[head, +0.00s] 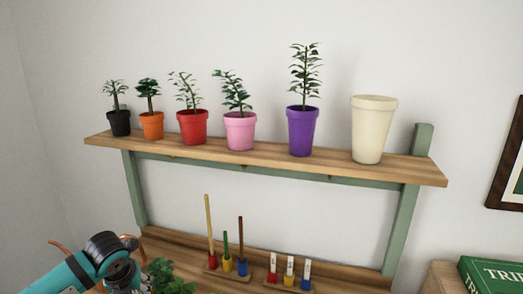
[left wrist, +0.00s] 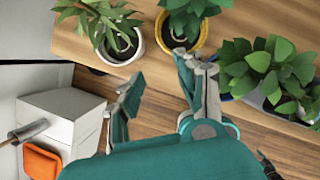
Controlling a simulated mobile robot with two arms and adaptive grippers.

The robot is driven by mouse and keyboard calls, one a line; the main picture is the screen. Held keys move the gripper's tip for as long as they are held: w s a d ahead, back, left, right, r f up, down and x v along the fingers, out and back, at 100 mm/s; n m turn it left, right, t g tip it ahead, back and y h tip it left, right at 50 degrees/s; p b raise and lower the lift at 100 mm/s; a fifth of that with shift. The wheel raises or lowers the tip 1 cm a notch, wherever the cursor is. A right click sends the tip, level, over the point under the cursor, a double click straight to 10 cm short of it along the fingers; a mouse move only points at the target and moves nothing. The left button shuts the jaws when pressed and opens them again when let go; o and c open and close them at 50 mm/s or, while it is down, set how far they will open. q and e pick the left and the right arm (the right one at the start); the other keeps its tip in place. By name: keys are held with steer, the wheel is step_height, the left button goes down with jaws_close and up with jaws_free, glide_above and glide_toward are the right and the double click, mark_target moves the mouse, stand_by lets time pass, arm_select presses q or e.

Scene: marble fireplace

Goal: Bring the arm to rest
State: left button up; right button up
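My left arm comes into the head view at the lower left corner; its fingers cannot be made out there. In the left wrist view my left gripper (left wrist: 158,69) is open, with nothing between its fingers. Its right finger is close to a plant in a yellow pot (left wrist: 183,42); whether they touch I cannot tell. A plant in a white pot (left wrist: 136,52) stands left of it, and a larger leafy plant (left wrist: 268,68) in a partly hidden pot stands to the right. My right gripper is in neither view.
A wooden shelf (head: 270,158) holds several potted plants, including a purple pot (head: 301,131), and an empty-looking cream pot (head: 373,130). Below stand rods in coloured holders (head: 227,264) and small labelled blocks (head: 289,270). A white box (left wrist: 60,115) and an orange object (left wrist: 42,161) are left of my gripper.

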arm_select(q)
steer(key=s+d+f+n+h, duration=0.3)
steer(key=s+d+f+n, duration=0.7)
steer(key=s+d, duration=0.4)
steer(key=s+a+f+n+y, duration=0.1)
steer(key=s+a+n, duration=0.1)
steer(key=s+n, duration=0.75)
steer(key=s+a+f+n, duration=0.1)
steer(key=s+n, duration=0.7)
steer(key=n, duration=0.3)
step_height(320, 180, down, 24)
steer(key=g, duration=0.2)
steer(key=s+a+f+g, duration=0.1)
steer(key=s+a+f, duration=0.2)
steer(key=s+f, duration=1.4)
steer(key=shift+f+y, duration=0.3)
steer(key=shift+y, duration=0.1)
steer(key=shift+m, duration=0.25)
